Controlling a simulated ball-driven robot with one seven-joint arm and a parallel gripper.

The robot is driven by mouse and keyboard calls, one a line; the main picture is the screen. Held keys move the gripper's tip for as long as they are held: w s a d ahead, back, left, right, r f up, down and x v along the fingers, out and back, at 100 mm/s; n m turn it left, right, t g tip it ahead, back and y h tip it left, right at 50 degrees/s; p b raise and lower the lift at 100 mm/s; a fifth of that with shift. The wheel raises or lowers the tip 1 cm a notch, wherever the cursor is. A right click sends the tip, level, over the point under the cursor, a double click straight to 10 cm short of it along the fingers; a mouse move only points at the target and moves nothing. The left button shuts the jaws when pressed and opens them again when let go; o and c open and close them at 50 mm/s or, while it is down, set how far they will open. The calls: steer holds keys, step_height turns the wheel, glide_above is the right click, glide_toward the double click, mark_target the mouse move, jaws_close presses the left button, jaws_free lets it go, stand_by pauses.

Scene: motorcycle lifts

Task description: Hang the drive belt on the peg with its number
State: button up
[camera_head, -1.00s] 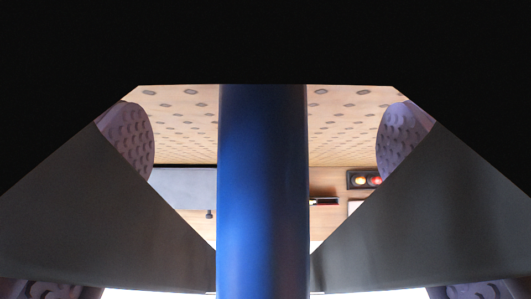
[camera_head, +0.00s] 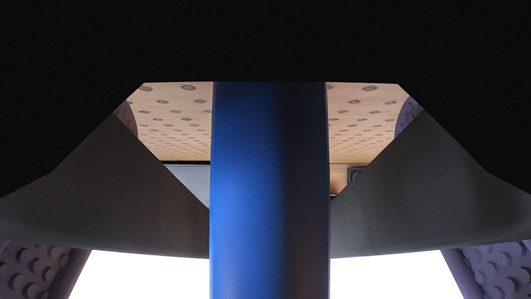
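I cannot make out the drive belt, the peg or any number. No gripper fingers show, so I cannot see what my gripper holds. A broad blue upright column, which looks like mine, covers the middle of the view. Dark grey sloping surfaces and purple knobbly rounded parts on both sides also look like mine. Solid black fills the top and upper corners.
A tan surface with rows of grey marks (camera_head: 172,112) shows on both sides of the column. The bottom is bright white.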

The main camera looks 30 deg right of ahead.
steer(key=shift+f, duration=0.35)
steer(key=shift+s+a+r+b, duration=0.2)
steer(key=shift+s+r+b, duration=0.15)
steer(key=shift+r, duration=0.1)
steer(key=s+a+b, duration=0.3)
steer(key=s+a, duration=0.4)
steer(key=s, duration=0.3)
steer(key=w+a+f+n+t+y+b, duration=0.2)
steer(key=w+a+f+b, duration=0.3)
steer(key=a+b, duration=0.5)
steer(key=w+a+f+n+t+y+b, duration=0.2)
steer(key=a+b, duration=0.8)
steer(key=b, duration=1)
steer(key=w+f+n+t, duration=0.2)
steer(key=w+f+t, duration=0.1)
steer(key=shift+t+y, duration=0.3)
steer(key=shift+y, duration=0.1)
